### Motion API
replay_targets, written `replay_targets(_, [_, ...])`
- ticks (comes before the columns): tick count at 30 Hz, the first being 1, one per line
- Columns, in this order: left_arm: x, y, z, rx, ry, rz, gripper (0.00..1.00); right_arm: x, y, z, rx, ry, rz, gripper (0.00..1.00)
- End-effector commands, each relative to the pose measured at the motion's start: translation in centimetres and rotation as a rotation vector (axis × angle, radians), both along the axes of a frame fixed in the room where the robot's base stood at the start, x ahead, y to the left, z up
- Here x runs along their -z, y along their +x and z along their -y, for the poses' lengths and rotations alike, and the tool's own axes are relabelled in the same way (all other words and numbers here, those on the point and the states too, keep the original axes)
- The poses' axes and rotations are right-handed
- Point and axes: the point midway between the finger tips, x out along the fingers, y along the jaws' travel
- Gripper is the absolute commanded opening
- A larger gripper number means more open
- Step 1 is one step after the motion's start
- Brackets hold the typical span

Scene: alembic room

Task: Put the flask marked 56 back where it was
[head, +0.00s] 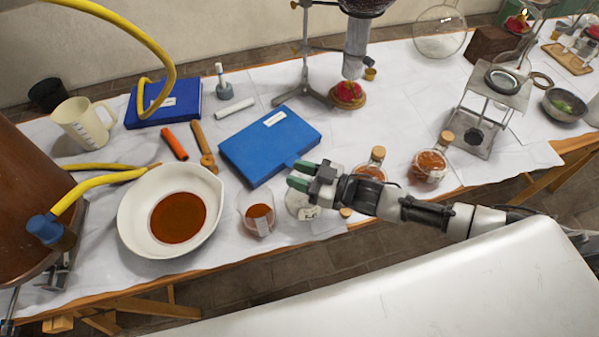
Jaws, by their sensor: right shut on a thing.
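My right gripper (301,176) reaches in from the right over the front of the table, its green-tipped fingers pointing left. It is shut on what appears to be a round clear flask (299,206) with a pale label, just below the fingers; the grip is partly hidden and I cannot read the label. A cork (346,212) shows to its right; I cannot tell whether it sits in that flask. Two corked flasks with orange-red contents stand farther right, one (371,173) partly behind my wrist, the other (429,166) in clear view. My left gripper is not in view.
A beaker with red-brown contents (258,217) and a white bowl (133,213) stand left of my gripper. A blue book (270,143) lies behind it. A retort stand (306,60) and a metal stand (494,95) stand farther back. The white cloth between the flasks and metal stand is partly clear.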

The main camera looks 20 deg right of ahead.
Motion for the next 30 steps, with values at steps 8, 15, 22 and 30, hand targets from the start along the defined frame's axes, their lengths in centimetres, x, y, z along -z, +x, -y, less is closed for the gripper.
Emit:
replay_targets(8, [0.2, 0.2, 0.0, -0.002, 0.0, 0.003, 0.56, 0.2, 0.0, 0.0, 0.001, 0.0, 0.0, 0.59])
replay_targets(15, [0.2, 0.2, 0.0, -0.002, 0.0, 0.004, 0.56, 0.2, 0.0, 0.0, 0.001, 0.0, 0.0, 0.61])
replay_targets(22, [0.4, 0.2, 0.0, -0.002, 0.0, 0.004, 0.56, 0.2, -0.9, 1.3, 0.002, -0.003, -0.002, 0.61])
replay_targets(30, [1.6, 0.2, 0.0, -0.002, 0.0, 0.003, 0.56, 0.3, -4.5, 5.9, 0.001, -0.005, -0.004, 0.61])
